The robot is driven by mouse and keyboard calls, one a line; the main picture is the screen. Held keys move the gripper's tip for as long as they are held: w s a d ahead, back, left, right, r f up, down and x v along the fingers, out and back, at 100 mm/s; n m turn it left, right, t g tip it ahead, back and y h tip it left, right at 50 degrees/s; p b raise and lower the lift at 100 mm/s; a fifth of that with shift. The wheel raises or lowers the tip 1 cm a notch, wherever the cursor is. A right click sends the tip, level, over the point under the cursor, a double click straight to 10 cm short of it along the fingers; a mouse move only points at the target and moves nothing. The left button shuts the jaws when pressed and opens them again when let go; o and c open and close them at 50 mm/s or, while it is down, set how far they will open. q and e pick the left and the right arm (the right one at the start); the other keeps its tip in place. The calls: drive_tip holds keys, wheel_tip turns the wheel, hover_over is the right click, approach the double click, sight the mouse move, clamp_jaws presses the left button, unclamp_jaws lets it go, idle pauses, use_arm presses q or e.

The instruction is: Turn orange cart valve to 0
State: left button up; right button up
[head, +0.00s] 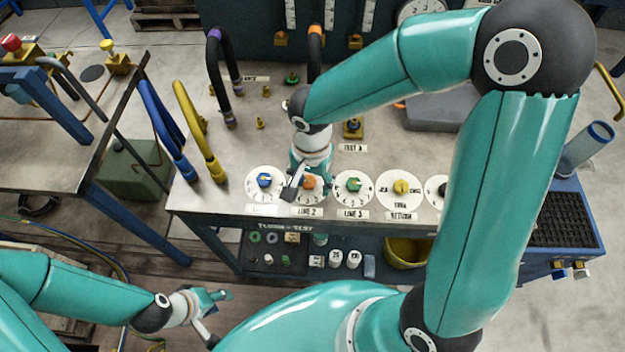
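The orange valve knob (309,182) sits on a round white dial marked LINE 2, in the row of dials along the front of the cart's metal top (330,215). My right gripper (307,186) points down over this dial, with its fingertips close around or just above the knob. The gripper hides part of the dial, so the knob's exact setting is not readable. I cannot tell whether the fingers touch the knob. My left gripper (217,315) is open and empty, low in the picture in front of the cart.
A blue knob (264,181) is left of the orange one; a green knob (353,184) and a yellow knob (401,187) are to its right. Blue (165,130), yellow (200,135) and black hoses (217,80) rise from the cart's left side. Another metal table (50,160) stands left.

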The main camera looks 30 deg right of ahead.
drive_tip(key=shift+a+r+p, duration=0.1)
drive_tip(key=shift+r+p, duration=0.25)
drive_tip(key=shift+r, duration=0.45)
drive_tip(key=shift+r+p, duration=0.4)
drive_tip(key=shift+r, duration=0.2)
drive_tip(key=shift+r+p, duration=3.25)
drive_tip(key=shift+r, duration=1.75)
wheel_tip(320, 180, up, 5)
hover_over(311, 186)
drive_tip(key=shift+r, duration=0.15)
